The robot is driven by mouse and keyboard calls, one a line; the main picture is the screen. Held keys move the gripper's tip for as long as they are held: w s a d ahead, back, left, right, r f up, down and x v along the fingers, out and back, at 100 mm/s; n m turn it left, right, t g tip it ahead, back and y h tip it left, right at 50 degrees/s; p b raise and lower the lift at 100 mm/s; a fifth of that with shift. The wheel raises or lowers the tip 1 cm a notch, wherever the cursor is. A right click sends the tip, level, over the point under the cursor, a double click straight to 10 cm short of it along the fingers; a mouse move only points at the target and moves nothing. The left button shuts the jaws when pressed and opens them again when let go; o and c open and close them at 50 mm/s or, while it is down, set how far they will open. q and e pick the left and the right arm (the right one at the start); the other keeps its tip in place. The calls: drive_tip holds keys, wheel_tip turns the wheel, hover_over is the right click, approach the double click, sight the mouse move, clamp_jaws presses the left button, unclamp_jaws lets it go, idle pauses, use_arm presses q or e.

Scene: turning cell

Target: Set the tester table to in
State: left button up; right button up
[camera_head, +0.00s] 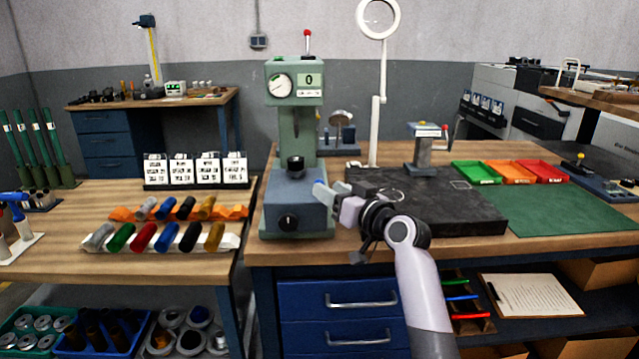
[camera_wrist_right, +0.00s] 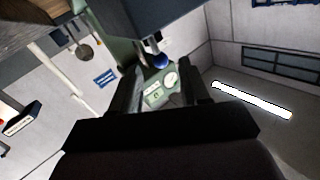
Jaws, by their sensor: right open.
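The green tester (camera_head: 296,125) stands at the left end of the middle bench, with a dial and a small display on its head. Its blue-grey base (camera_head: 283,192) carries a dark round table (camera_head: 296,163) and a black front knob (camera_head: 288,222). My right gripper (camera_head: 329,191) is open at the right side of the base. In the right wrist view, a blue ball knob (camera_wrist_right: 160,61) on a short stem shows beyond and between the open fingers (camera_wrist_right: 160,76). I cannot tell whether they touch it. My left gripper is out of view.
A magnifier lamp (camera_head: 378,90) rises behind. Coloured rolls lie in racks (camera_head: 165,243) on the left bench. The green mat (camera_head: 575,208) is clear.

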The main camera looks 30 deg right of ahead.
sight(296, 189)
drive_tip(key=shift+w+a, duration=0.1)
drive_tip(key=shift+w, duration=2.4)
clamp_jaws()
